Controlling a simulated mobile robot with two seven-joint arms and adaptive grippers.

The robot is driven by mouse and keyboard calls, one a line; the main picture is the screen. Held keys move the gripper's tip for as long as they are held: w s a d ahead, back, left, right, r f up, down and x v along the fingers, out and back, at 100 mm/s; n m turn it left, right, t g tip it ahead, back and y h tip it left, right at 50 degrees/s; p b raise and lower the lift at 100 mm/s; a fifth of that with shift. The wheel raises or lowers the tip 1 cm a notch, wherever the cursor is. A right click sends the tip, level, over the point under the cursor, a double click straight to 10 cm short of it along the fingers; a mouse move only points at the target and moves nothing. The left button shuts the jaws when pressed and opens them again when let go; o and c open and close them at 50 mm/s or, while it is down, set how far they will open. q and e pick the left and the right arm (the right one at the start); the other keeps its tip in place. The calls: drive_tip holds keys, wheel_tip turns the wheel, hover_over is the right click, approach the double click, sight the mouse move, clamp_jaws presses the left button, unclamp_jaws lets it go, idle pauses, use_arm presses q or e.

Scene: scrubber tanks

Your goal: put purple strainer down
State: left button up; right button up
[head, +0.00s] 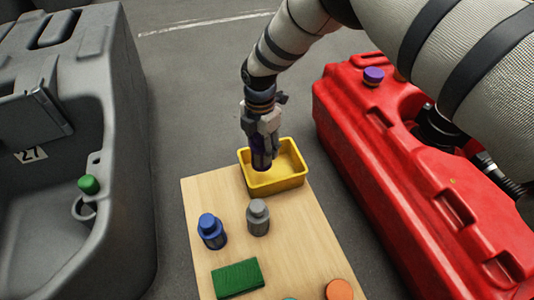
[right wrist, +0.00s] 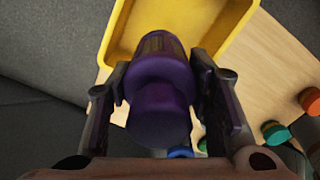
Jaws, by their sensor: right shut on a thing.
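The purple strainer (right wrist: 160,85) is a dark purple stepped cylinder between the two fingers of my right gripper (right wrist: 165,100) in the right wrist view. In the head view my right gripper (head: 262,140) points down over the yellow tray (head: 290,180) at the far end of the wooden board. The strainer (head: 261,158) shows below the fingers, upright, within the tray's outline. I cannot tell whether its bottom touches the tray floor. The tray (right wrist: 120,35) also shows behind the strainer in the right wrist view. My left gripper is not in view.
A blue bottle (head: 212,232), a grey bottle (head: 258,217), a green block (head: 238,279) and an orange lid (head: 339,290) are on the wooden board (head: 300,240). A grey tank (head: 115,120) stands left. A red tank (head: 350,125) with a purple cap (head: 373,75) stands right.

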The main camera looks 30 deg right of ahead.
sight(262, 163)
wheel_tip(262, 163, down, 7)
drive_tip(key=shift+r+b, duration=0.1)
drive_tip(key=shift+b, duration=1.15)
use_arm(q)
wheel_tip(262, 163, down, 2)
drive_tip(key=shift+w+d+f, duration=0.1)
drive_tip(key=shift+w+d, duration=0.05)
use_arm(e)
drive_tip(key=o, duration=1.3)
drive_tip(key=shift+c, duration=0.2)
wheel_tip(262, 163, up, 12)
drive_tip(key=p, duration=0.5)
drive_tip(key=shift+r, duration=0.1)
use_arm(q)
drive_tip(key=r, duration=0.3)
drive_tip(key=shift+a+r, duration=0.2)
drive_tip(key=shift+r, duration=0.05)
